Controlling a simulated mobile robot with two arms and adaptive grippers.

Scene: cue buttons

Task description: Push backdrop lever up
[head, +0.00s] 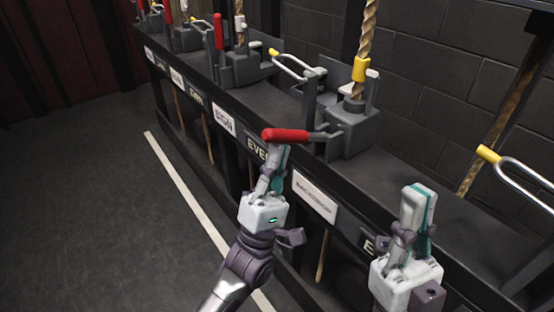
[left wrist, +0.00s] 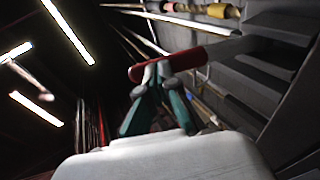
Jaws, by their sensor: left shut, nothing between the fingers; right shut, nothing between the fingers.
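The backdrop lever has a red handle (head: 286,135) that sticks out level toward the left from its grey lever housing (head: 352,130), above the white label plate (head: 315,198) that seems to read BACKDROP. My left gripper (head: 277,150) is shut and empty, with its fingertips right under the red handle, touching or nearly so. In the left wrist view the red handle (left wrist: 190,62) lies across just beyond the shut fingertips (left wrist: 158,66). My right gripper (head: 419,192) is shut and empty, in front of the rail to the right of the lever.
Another red lever (head: 219,32) stands upright on the neighbouring housing. Yellow-tipped metal bars (head: 290,62) and (head: 510,165) a second such bar stick out over the rail. Twisted ropes (head: 366,30) run up from the housings.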

